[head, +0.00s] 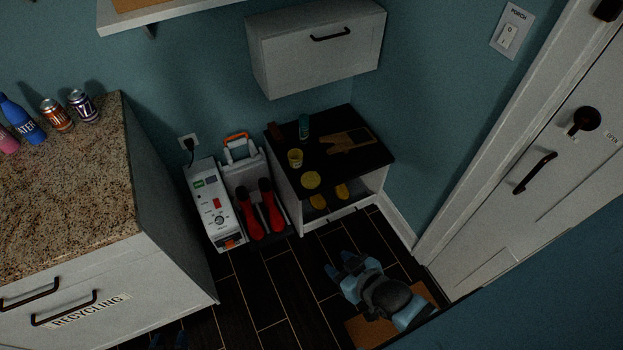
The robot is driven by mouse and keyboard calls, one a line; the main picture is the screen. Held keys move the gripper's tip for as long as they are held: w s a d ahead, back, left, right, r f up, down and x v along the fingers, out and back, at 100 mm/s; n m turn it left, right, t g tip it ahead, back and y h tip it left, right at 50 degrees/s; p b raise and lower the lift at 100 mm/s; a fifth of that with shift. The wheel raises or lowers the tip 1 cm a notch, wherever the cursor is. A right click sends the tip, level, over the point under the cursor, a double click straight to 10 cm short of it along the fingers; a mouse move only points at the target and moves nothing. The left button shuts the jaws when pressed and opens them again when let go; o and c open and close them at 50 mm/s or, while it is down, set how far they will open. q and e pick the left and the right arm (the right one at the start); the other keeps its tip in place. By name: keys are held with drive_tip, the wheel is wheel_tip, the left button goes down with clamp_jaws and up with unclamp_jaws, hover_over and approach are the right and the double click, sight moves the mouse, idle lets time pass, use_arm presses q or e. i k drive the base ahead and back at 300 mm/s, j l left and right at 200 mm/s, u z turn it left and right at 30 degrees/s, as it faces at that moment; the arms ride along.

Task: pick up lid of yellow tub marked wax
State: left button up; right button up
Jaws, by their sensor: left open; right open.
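A small yellow tub (295,158) stands on the black top of a low white cabinet. Its marking is too small to read. A flat, round yellow disc (310,180), which looks like a lid, lies in front of it near the top's front edge, apart from the tub. My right gripper (342,265) is open and empty over the dark floor, in front of the cabinet and away from the tub and disc. My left gripper (170,341) shows only its tips at the bottom edge, open, low beside the recycling counter.
The low cabinet's top (356,164) also holds a teal container (303,126), a brown item and a tan glove-shaped piece (350,140). Red boots (272,207) and a white machine (213,205) stand left of it. A wall cabinet (318,50) hangs above.

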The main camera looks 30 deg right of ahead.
sight(310, 180)
drive_tip(key=i+l+z, duration=0.1)
drive_tip(key=i+z, duration=0.25)
drive_tip(key=i, duration=0.4)
drive_tip(key=i+j+z, duration=0.15)
drive_tip(key=i+z, duration=0.15)
drive_tip(key=i, duration=0.45)
